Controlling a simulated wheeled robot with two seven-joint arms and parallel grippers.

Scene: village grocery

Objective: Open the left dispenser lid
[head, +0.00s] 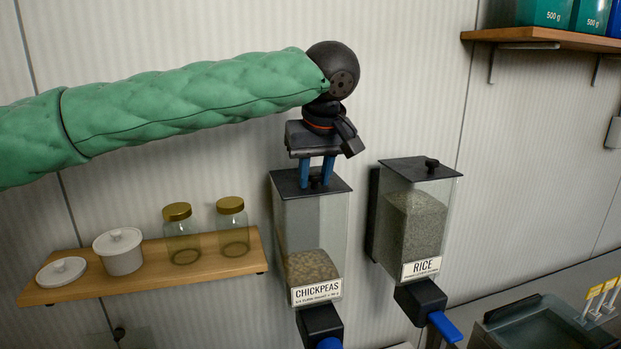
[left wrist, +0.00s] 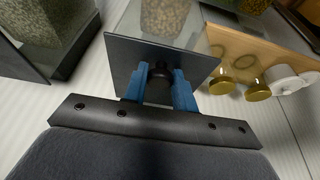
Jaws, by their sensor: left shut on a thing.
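The left dispenser (head: 313,237) hangs on the wall, clear-sided, labelled CHICKPEAS and partly filled. Its flat dark lid (head: 338,186) lies on top, and I see no gap under it. My left gripper (head: 317,182) points down from above, its blue fingers shut on the lid's small dark knob (head: 315,181). In the left wrist view the fingers (left wrist: 158,92) stand on both sides of the knob (left wrist: 159,82), over the square lid (left wrist: 125,58). My right gripper is not in view.
The RICE dispenser (head: 412,222) hangs close on the right, its lid (head: 420,169) on. Another shelf (head: 540,36) is at upper right. The wall above the dispensers is clear.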

